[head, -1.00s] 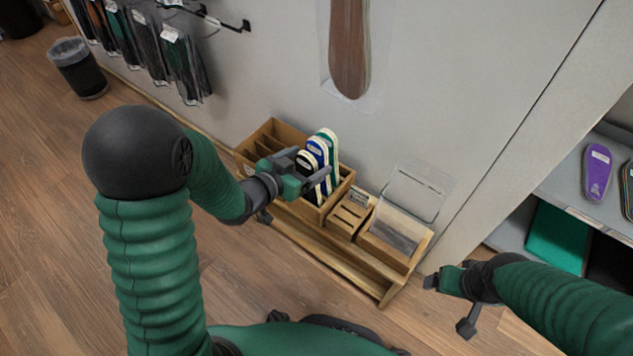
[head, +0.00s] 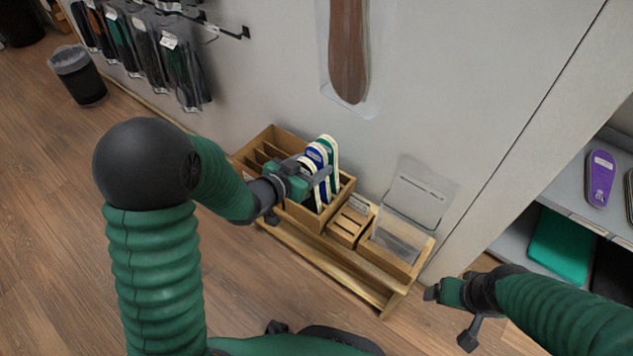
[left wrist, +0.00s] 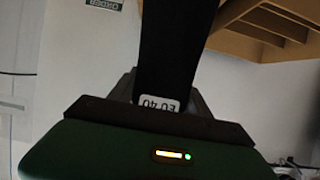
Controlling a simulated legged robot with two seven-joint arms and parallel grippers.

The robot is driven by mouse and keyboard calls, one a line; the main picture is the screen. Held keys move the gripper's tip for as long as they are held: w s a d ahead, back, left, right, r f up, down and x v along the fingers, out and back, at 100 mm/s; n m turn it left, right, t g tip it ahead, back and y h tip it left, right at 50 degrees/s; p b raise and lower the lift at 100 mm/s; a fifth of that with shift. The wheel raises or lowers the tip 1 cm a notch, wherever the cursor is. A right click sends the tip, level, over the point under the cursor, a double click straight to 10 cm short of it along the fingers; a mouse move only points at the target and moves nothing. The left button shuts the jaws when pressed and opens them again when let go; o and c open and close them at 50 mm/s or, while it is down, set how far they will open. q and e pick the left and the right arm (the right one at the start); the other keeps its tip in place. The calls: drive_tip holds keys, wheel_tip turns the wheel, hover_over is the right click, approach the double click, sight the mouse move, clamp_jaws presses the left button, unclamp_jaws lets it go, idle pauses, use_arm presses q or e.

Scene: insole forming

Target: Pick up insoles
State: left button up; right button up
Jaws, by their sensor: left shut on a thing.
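My left gripper (head: 318,178) is at the front of the wooden divided box (head: 338,205), shut on a dark insole. In the left wrist view the held dark insole (left wrist: 172,50) stands up from the jaws, with a white "EU 40" label near its lower end. A blue insole (head: 316,153) and a green insole (head: 332,152), both pale-edged, stand upright just behind the gripper in the head view. The gripper partly hides the front insoles. My right gripper (head: 436,293) is low at the right, away from the box; its jaw opening is not clear.
The box stands on a low wooden stand (head: 340,278) against the wall, beside a small wooden holder (head: 349,222) and a clear sign. A shelf with a purple insole (head: 600,180) is at the right. A bin (head: 80,76) stands far left. The floor at left is clear.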

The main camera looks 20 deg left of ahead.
use_arm(q)
clamp_jaws()
wheel_tip(320, 180, up, 10)
drive_tip(key=p, duration=0.6)
